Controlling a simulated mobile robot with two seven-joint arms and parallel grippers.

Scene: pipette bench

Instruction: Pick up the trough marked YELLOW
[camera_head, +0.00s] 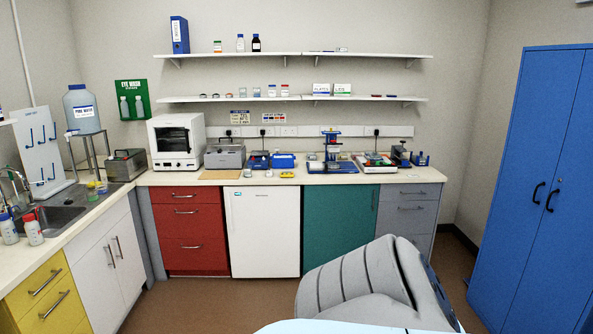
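No lettering reading YELLOW can be made out at this distance. A small yellow item (287,174) lies near the front of the back counter, right of centre; its shape is too small to tell whether it is the trough. Two small pale items, one on the left (248,173) and one on the right (268,173), sit beside it. Neither of my grippers shows in the head view.
The long back counter (330,179) carries a white oven (177,141), a grey bath (225,156), a blue bin (283,160) and bench devices. A grey ribbed form (345,280) fills the lower right foreground. A blue cabinet (530,180) stands right. Brown floor is open at centre left.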

